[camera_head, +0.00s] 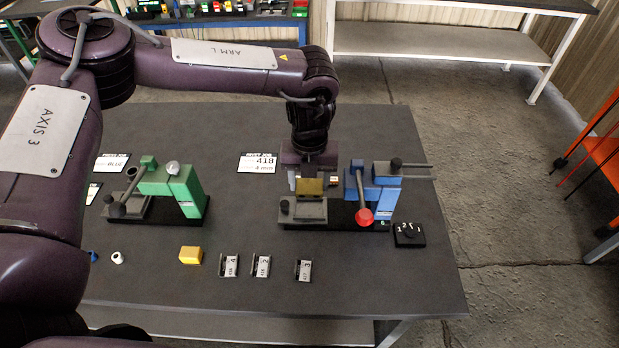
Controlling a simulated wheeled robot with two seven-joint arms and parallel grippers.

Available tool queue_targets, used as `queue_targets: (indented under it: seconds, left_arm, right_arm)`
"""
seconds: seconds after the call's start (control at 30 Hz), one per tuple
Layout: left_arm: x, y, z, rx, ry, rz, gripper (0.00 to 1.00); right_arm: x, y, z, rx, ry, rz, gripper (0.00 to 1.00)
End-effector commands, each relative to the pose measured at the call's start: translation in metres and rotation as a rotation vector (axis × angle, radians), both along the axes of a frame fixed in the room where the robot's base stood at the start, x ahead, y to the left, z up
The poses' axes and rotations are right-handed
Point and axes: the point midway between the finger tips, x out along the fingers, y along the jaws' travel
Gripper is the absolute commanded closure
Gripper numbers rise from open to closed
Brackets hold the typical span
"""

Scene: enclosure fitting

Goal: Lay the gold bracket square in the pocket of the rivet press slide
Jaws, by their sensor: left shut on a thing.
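My left gripper (312,178) points down over the blue rivet press's slide (303,209). It is shut on the gold bracket (311,188), which shows as a small gold plate just below the fingers. The bracket is at the rear part of the slide in the picture. I cannot tell whether it touches the slide or hangs just above it. The pocket is largely hidden by the bracket. The blue rivet press (374,190) stands right beside the slide, with a red knob (364,216) at its front. My right gripper is not in view.
A green press (180,190) stands left. A yellow block (190,255) and several small labelled parts (262,266) lie along the table front. A black dial block (409,234) sits right of the rivet press. A "418" card (257,163) lies behind the slide.

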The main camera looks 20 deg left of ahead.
Motion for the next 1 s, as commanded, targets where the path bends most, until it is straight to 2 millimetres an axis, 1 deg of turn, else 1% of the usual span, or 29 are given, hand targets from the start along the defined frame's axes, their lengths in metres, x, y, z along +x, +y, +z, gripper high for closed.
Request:
queue_targets:
  seconds: [0.03, 0.13, 0.23, 0.33, 0.5, 0.7, 1.0]
  left_arm:
    - [0.001, 0.000, 0.002, -0.002, 0.000, 0.002, 0.75]
    - [0.000, 0.000, -0.006, -0.001, 0.001, 0.001, 0.75]
    - [0.000, 0.000, -0.014, -0.001, 0.001, 0.001, 0.75]
    - [0.000, 0.000, -0.024, -0.002, 0.002, 0.001, 0.75]
    - [0.000, 0.000, -0.041, -0.001, 0.001, 0.001, 0.75]
    - [0.001, 0.000, -0.055, -0.001, 0.001, 0.001, 0.75]
    - [0.001, 0.000, -0.057, -0.001, 0.001, 0.001, 0.75]
  right_arm:
    - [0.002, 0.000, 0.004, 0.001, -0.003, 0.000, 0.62]
    - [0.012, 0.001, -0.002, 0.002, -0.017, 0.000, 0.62]
    - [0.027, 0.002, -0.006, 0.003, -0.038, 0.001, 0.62]
    - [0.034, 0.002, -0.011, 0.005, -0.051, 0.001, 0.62]
    - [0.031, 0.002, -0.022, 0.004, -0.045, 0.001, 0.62]
    - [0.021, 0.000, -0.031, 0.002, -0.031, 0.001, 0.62]
    - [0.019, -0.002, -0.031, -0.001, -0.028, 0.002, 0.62]
